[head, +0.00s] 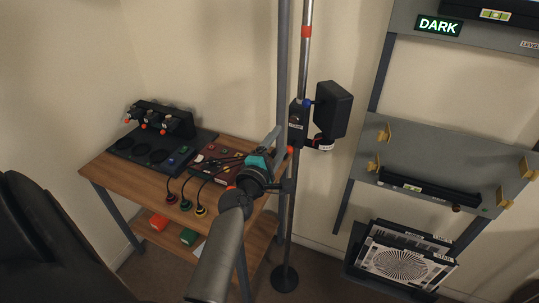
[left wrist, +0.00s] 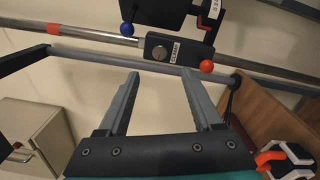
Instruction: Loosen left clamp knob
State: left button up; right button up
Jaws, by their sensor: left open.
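A black clamp block (head: 297,125) with a small label sits on an upright metal pole, carrying a dark box-shaped head. It has a blue ball knob (head: 308,101) and a red ball knob (head: 290,150). In the left wrist view, the clamp block (left wrist: 172,50) lies ahead of the fingertips, with the blue knob (left wrist: 126,30) at upper left and the red knob (left wrist: 206,66) at right. My left gripper (head: 280,135) is open and empty beside the clamp; it also shows in the left wrist view (left wrist: 160,75). Contact with either knob is not visible. My right gripper is out of view.
A wooden bench (head: 138,182) with black devices, cables and coloured buttons stands left of the pole. A grey rack (head: 448,147) with yellow brackets stands at right, with a white grille panel (head: 405,262) low down. A pale cabinet (left wrist: 35,135) shows in the wrist view.

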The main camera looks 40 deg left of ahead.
pick_arm(q)
jog(key=shift+v, duration=2.6)
jog(key=s+d+f+m+g+h+b, duration=0.1)
jog(key=s+d+f+m+g+b, duration=0.25)
jog(key=f, duration=1.05)
jog(key=s+d+f+m+g+h+b, duration=0.25)
jog(key=d+f+m, duration=0.25)
jog(key=f, duration=0.8)
jog(key=s+d+f+m+g+h+b, duration=0.1)
jog(key=s+d+f+m+g+b, duration=0.2)
jog(key=f, duration=1.1)
jog(key=s+d+f+m+g+b, duration=0.1)
jog(key=s+f+m+g+b, duration=0.2)
jog(key=s+f+m, duration=0.4)
jog(key=s+d+f+m+g+b, duration=0.1)
jog(key=s+f+m+g+b, duration=0.3)
jog(key=s+f, duration=1.2)
jog(key=s+m, duration=0.4)
jog(key=s, duration=0.4)
jog(key=shift+s+d+f+g, duration=0.15)
jog(key=shift+d+f+g, duration=0.05)
jog(key=shift+d+g, duration=0.1)
